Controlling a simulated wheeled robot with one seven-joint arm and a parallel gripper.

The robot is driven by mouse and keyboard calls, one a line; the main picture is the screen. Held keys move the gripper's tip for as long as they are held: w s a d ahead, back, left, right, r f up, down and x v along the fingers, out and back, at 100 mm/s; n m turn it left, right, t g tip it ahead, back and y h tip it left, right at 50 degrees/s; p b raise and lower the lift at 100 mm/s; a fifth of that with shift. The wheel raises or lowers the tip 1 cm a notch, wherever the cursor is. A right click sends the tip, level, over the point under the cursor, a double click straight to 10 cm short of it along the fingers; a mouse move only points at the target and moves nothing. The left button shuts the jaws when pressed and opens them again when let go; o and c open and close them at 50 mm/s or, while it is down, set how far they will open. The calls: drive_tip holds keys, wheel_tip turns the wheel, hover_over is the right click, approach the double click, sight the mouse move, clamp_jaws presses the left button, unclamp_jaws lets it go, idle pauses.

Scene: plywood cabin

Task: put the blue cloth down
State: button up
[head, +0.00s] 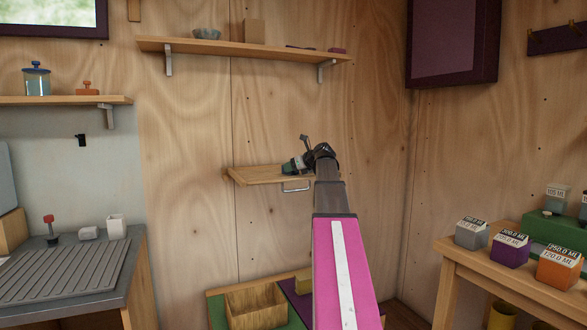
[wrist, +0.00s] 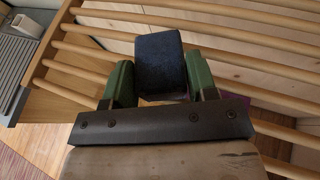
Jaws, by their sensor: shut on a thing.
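The blue cloth (wrist: 160,68) shows in the wrist view as a dark blue, block-shaped bundle. It sits between the two green fingers of my gripper (wrist: 153,85), which are shut on it. In the head view my gripper (head: 296,164) is at the far end of my arm, over or just beside a small wooden wall shelf (head: 250,175). The wrist view shows pale wooden slats (wrist: 70,55) behind and below the cloth. I cannot tell whether the cloth touches them.
A higher shelf (head: 220,48) holds a bowl and a wooden block. A grey ridged counter (head: 60,272) stands at left. A wooden table (head: 480,270) at right carries labelled cubes. A wooden box (head: 255,308) sits low, left of my arm.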

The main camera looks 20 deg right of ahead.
drive_tip(key=shift+f, duration=0.1)
drive_tip(key=o, duration=0.9)
drive_tip(key=v, duration=1.2)
drive_tip(key=shift+r, duration=0.2)
